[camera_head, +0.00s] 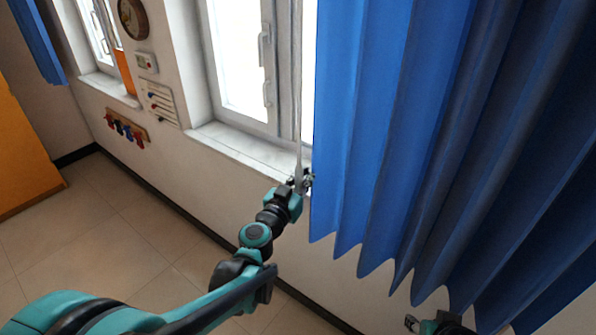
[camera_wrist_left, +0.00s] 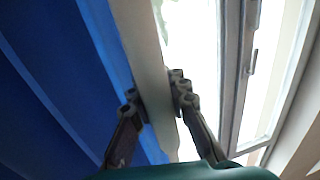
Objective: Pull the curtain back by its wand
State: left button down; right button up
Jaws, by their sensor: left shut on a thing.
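The blue curtain (camera_head: 390,130) hangs in folds over the right half of the head view. Its left edge is beside the bright window. The thin grey wand (camera_head: 298,90) hangs along that edge. My left gripper (camera_head: 302,182) is shut on the wand's lower part. In the left wrist view, the wand (camera_wrist_left: 143,45) runs between the fingers of my left gripper (camera_wrist_left: 158,103), with the curtain (camera_wrist_left: 45,85) to its left. My right gripper (camera_head: 411,323) shows only in part at the bottom, near the curtain's hem; its jaws are too unclear to read.
The window (camera_head: 240,60) with its sill (camera_head: 235,145) is left of the curtain. A clock (camera_head: 132,18), a rack of hooks (camera_head: 127,127) and an orange cabinet (camera_head: 22,150) are farther left. The tiled floor (camera_head: 120,230) is clear.

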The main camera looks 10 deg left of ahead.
pick_arm(q)
jog(key=shift+d, duration=0.2)
jog(key=c, duration=1.5)
grip_release()
jog(key=shift+s, duration=0.1)
jog(key=shift+d, duration=0.15)
jog(key=s, duration=0.4)
jog(key=s+a, duration=0.1)
jog(key=s, duration=0.3)
jog(key=s+a, duration=0.1)
jog(key=s, duration=0.2)
jog(key=shift+s+a, duration=0.2)
jog(key=shift+s, duration=0.2)
